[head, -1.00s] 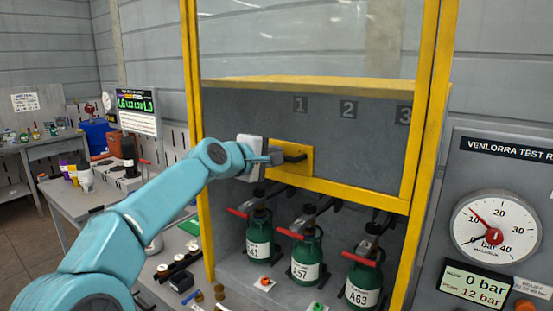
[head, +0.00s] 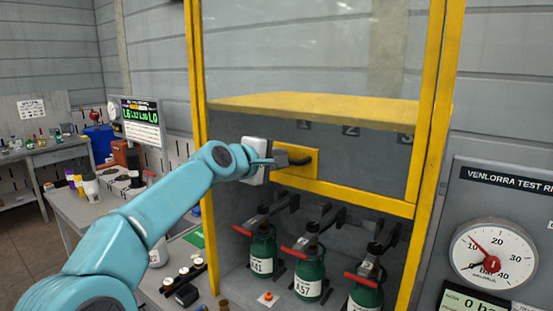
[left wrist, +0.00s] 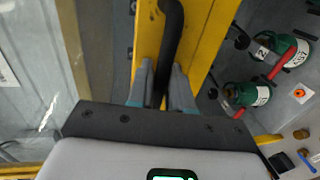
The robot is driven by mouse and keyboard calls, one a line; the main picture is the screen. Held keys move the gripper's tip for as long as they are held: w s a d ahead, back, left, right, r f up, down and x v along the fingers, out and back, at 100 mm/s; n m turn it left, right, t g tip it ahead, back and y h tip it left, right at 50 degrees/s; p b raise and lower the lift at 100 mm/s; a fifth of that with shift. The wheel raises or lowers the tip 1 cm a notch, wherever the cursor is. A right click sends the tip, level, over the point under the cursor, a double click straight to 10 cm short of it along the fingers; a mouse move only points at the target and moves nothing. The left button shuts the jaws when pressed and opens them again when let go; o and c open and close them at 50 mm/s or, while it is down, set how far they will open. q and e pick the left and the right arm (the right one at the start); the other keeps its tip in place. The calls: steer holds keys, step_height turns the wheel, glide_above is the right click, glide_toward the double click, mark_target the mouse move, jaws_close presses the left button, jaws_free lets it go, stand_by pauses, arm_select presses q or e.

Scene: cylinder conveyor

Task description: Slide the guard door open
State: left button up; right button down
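The guard door is a clear panel in a yellow frame; its bottom rail (head: 360,197) hangs above the green cylinders, leaving an opening below. A black door handle (head: 302,159) sits on a yellow plate at the rail's left end. My left gripper (head: 279,160) is at this handle. In the left wrist view, the two fingers of my left gripper (left wrist: 160,88) lie on either side of the dark handle bar (left wrist: 171,35) and appear closed on it. My right gripper is in neither view.
Several green cylinders (head: 262,250) with red levers stand inside the cabinet below the door. Yellow posts (head: 196,100) frame the opening. A pressure gauge (head: 492,255) is on the right panel. A bench with bottles (head: 91,186) stands at left.

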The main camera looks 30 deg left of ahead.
arm_select(q)
steer(key=shift+o, duration=0.9)
steer(key=shift+s, duration=0.1)
steer(key=shift+s, duration=0.2)
steer(key=b+v, duration=0.5)
steer(key=v, duration=1.1)
steer(key=shift+w+a, duration=0.1)
steer(key=shift+r, duration=0.1)
